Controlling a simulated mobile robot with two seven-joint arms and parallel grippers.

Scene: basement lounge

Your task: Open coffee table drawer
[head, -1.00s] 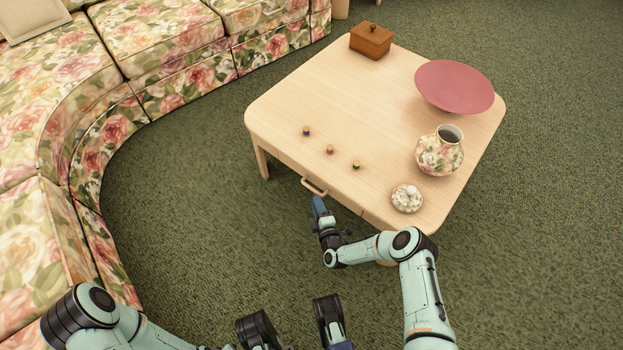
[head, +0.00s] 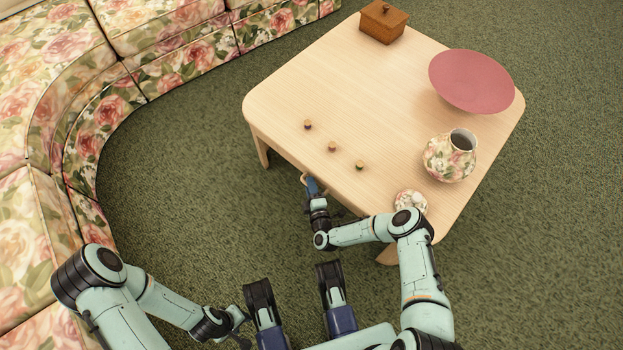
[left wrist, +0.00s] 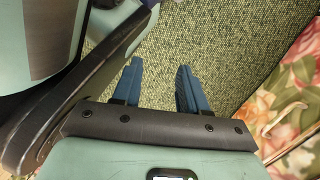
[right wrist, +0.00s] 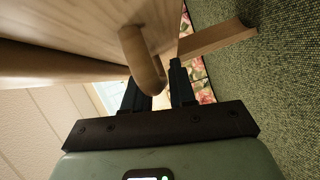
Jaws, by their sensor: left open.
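The pale wooden coffee table (head: 290,90) has a drawer in its near side below the top; the drawer looks closed. My left gripper (left wrist: 158,72) is open and empty, low over the carpet, away from the table.
On the table are a wooden box (head: 383,22), a pink bowl (head: 472,80), a floral vase (head: 449,158), its floral lid (head: 410,201) and several small pieces (head: 332,147). A floral sofa (head: 85,115) curves along the left. Green carpet (head: 190,170) between is clear.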

